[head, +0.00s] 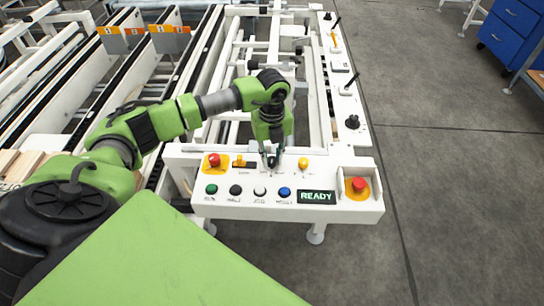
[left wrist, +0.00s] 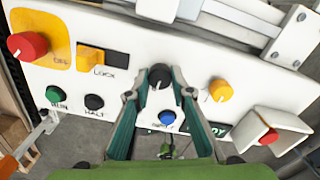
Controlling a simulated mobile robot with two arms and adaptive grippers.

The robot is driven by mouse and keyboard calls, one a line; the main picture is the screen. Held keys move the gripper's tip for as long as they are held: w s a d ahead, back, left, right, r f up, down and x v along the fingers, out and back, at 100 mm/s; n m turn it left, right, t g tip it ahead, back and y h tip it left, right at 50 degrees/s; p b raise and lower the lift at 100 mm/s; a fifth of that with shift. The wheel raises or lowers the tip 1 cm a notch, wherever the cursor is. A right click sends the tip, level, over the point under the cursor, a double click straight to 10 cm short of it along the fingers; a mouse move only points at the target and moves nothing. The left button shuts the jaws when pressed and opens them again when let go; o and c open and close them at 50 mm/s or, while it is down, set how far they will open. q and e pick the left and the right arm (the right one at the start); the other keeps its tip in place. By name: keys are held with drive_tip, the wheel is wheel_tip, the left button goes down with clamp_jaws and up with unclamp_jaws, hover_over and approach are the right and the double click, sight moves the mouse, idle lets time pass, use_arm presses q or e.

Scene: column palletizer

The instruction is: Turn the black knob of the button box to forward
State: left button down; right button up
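The button box (head: 340,210) is a white panel at the end of the conveyor frame. My left gripper (head: 270,162) points down at the panel. In the left wrist view, its two fingers (left wrist: 161,84) stand apart, one on each side of the knob, with slight gaps that look free of contact. The knob's label is hidden. My right gripper is in neither view.
A yellow knob (left wrist: 220,90) sits right of the black one. A yellow switch (left wrist: 90,57) and a red button (left wrist: 27,46) lie left. Green (head: 211,189), black, white and blue buttons line the front, beside a READY display (head: 317,197). Another red button (head: 359,184) sits right.

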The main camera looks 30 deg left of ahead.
use_arm(q)
drive_tip(key=shift+m, duration=0.3)
drive_tip(key=m+b, duration=0.2)
drive_tip(key=m, duration=0.1)
drive_tip(key=shift+f+m, duration=0.1)
drive_tip(key=shift+m, duration=0.2)
drive_tip(key=m+b, duration=0.2)
drive_tip(key=m, duration=0.2)
drive_tip(key=shift+m, duration=0.3)
idle(0.3)
drive_tip(key=c, duration=1.8)
unclamp_jaws()
